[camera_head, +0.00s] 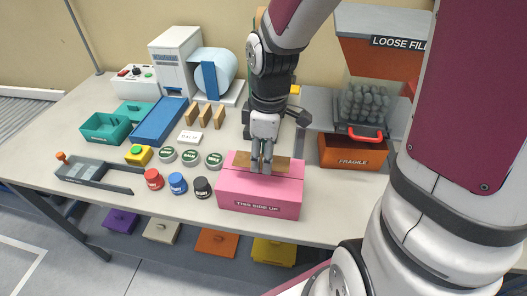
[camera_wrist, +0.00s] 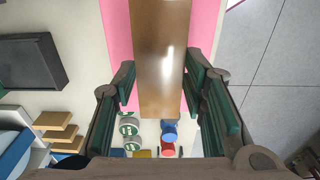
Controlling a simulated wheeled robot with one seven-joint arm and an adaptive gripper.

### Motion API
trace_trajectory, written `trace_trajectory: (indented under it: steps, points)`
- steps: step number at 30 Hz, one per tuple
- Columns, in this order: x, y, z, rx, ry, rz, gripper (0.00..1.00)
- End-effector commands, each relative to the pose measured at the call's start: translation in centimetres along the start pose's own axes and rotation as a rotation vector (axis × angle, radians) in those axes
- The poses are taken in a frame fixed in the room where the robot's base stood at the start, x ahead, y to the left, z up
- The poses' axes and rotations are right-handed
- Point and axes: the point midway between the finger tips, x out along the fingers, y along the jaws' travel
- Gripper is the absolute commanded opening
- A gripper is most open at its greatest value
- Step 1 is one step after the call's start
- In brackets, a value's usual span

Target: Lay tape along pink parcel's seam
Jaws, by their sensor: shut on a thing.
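The pink parcel (camera_head: 245,186) stands closed near the front edge of the table, with "THIS SIDE UP" on its front face. A strip of brown tape (camera_head: 281,165) lies lengthwise across the parcel's top. My gripper (camera_head: 262,170) points down at the middle of the strip, its fingers closed on the tape. In the wrist view the tape (camera_wrist: 161,50) runs between the two fingers, with pink parcel (camera_wrist: 118,35) showing on both sides. The seam is hidden under the tape. Whether the tape is pressed flat there cannot be told.
An orange "FRAGILE" box (camera_head: 352,153) stands to the right, below the loose-fill dispenser (camera_head: 380,60). Several lidded jars (camera_head: 178,183) stand just left of the parcel. A blue tray (camera_head: 158,122) and a teal bin (camera_head: 105,128) are further left. Coloured boxes (camera_head: 216,242) lie beneath the table.

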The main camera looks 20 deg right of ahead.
Motion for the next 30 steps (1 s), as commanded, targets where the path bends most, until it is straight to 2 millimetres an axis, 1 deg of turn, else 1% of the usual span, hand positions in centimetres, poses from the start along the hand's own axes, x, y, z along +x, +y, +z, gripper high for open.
trace_trajectory:
  steps: [13,30]
  points:
    - [0.1,0.0,0.0,0.000,0.000,0.000,0.29]
    - [1.1,0.0,0.1,0.000,-0.001,-0.001,0.29]
